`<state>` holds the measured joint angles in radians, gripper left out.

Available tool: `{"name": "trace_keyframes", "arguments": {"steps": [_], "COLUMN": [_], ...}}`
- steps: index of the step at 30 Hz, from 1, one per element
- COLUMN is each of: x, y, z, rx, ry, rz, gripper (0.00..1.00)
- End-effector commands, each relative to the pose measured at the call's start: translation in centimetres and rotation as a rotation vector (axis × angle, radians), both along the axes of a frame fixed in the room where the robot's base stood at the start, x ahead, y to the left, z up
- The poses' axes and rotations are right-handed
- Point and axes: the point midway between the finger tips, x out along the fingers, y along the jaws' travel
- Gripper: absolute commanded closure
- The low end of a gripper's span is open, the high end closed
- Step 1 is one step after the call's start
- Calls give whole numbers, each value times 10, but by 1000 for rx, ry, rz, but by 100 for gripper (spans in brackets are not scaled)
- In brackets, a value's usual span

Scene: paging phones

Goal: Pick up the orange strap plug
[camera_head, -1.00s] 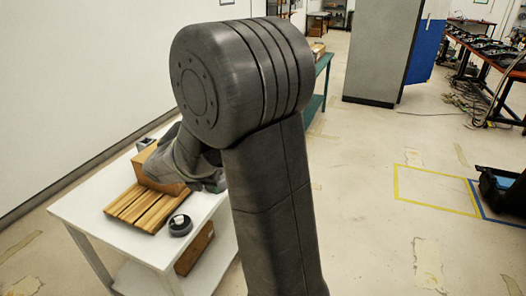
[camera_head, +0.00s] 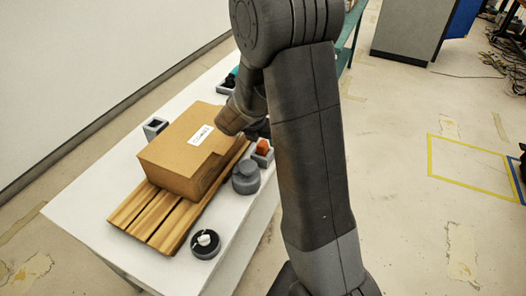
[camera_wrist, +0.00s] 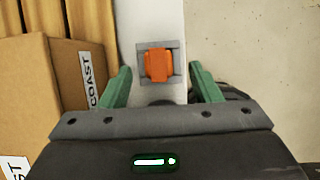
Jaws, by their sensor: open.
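The orange strap plug (camera_wrist: 158,65) sits in a small grey square holder (camera_wrist: 175,48) on the white table. It lies between and a little beyond my open green fingers in the wrist view, with nothing gripped.
A cardboard box (camera_head: 185,150) on a slatted wooden pallet (camera_head: 150,218) stands left of the plug; in the wrist view the box (camera_wrist: 75,75) is close to my left finger. A grey round object (camera_head: 245,178) and a black round dish (camera_head: 205,244) are nearer. Open floor lies right.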

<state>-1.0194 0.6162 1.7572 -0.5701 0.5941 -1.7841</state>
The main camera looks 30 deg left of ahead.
Motion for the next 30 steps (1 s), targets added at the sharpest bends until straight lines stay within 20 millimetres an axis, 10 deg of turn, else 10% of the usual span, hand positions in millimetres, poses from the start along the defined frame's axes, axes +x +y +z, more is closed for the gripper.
{"name": "trace_keyframes", "arguments": {"steps": [17, 24, 30], "x": [12, 11, 11], "y": [0, 0, 0], "z": [-42, -42, -41], "rx": [0, -1, -1], "ry": [1, 1, 1], "rz": [0, 0, 0], "gripper": [43, 90, 92]}}
